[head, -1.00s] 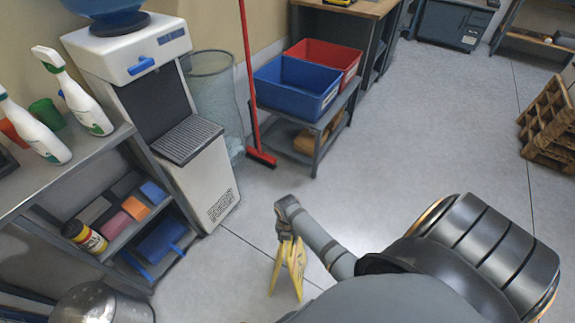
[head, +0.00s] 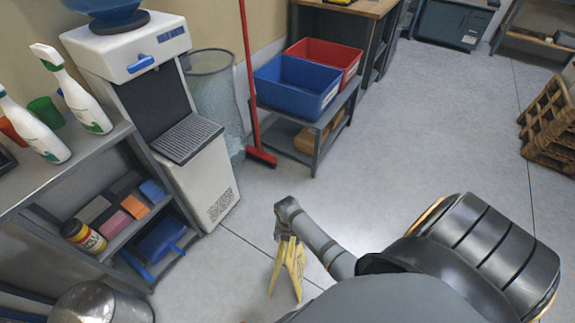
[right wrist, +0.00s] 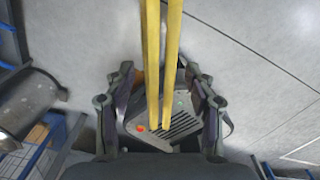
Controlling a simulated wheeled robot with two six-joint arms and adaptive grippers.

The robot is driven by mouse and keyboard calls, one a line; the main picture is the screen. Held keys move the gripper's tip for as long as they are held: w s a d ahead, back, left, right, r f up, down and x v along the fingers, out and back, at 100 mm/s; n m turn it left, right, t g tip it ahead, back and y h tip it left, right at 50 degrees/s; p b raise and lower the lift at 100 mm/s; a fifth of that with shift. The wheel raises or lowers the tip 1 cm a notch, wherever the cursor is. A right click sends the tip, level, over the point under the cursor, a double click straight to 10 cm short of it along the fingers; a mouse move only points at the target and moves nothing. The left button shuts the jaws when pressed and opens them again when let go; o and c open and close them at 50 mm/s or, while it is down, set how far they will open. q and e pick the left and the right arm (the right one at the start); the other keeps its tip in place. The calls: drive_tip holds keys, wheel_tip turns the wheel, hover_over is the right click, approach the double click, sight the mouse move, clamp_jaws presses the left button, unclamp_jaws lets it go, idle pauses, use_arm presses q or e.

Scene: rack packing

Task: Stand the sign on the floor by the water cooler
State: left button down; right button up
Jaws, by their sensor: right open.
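The yellow sign (head: 288,267) stands upright on the floor, its two panels spread in an A shape, in front of and to the right of the water cooler (head: 176,110). My right gripper (head: 287,230) is at the top of the sign. In the right wrist view the sign's two panels (right wrist: 162,60) run between the spread fingers of my right gripper (right wrist: 160,105), with gaps on both sides. The fingers are open and apart from the panels. My left gripper is not in view.
A shelf unit (head: 95,165) with spray bottles stands at the left. A red broom (head: 252,100), a mesh bin (head: 212,90) and a low rack with a blue crate (head: 295,88) and a red crate (head: 327,62) are behind. A pallet stack (head: 552,125) is at the right. The middle floor is clear.

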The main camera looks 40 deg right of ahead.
wheel_tip(320, 180, up, 12)
drive_tip(key=p, duration=0.2)
drive_tip(key=shift+p, duration=0.35)
drive_tip(key=s+r+m+t, duration=0.1)
drive_tip(key=s+r+m, duration=0.25)
drive_tip(key=m, duration=0.55)
drive_tip(key=s+r+m+t+h, duration=0.1)
drive_tip(key=s+r+m, duration=0.1)
drive_tip(key=r+m, duration=0.45)
drive_tip(key=s+r+m+t, duration=0.2)
drive_tip(key=s+r+m, duration=0.1)
drive_tip(key=m, duration=0.8)
wheel_tip(320, 180, down, 22)
drive_tip(key=s+d+g+p, duration=0.2)
drive_tip(key=p, duration=0.2)
drive_tip(key=s+f+p, duration=0.2)
drive_tip(key=s+f, duration=1.1)
drive_tip(key=s, duration=0.5)
drive_tip(key=shift+s+d+f+g, duration=0.35)
drive_tip(key=shift+d+f+g, duration=0.05)
drive_tip(key=shift+d, duration=0.05)
